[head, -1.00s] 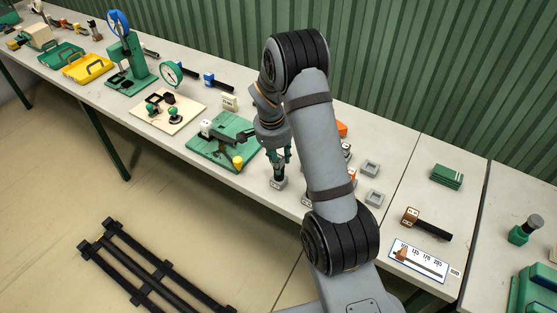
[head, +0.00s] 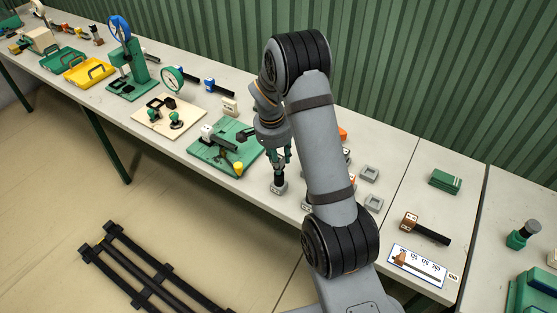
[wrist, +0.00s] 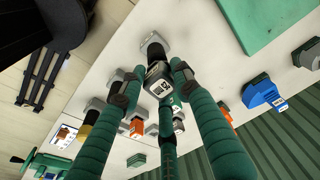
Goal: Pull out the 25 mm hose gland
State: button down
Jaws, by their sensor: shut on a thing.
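My gripper (head: 277,158) has green fingers and points down at the front edge of the bench. It is shut on a dark gland with a pale number label (wrist: 160,86); the number is too small to read surely. The gland's black lower part (wrist: 154,52) reaches toward a small grey square holder (wrist: 150,40), which also shows in the head view (head: 279,188). I cannot tell whether the gland's lower end still sits in the holder or is just clear of it.
A green board (head: 208,160) with a yellow-topped piece lies left of my gripper. Empty grey holders (head: 370,173) stand to the right, partly behind my arm. In the wrist view, a blue piece (wrist: 264,94) and an orange piece (wrist: 137,127) stand nearby.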

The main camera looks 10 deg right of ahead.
jog(key=shift+r+p, duration=1.6)
jog(key=shift+r, duration=1.55)
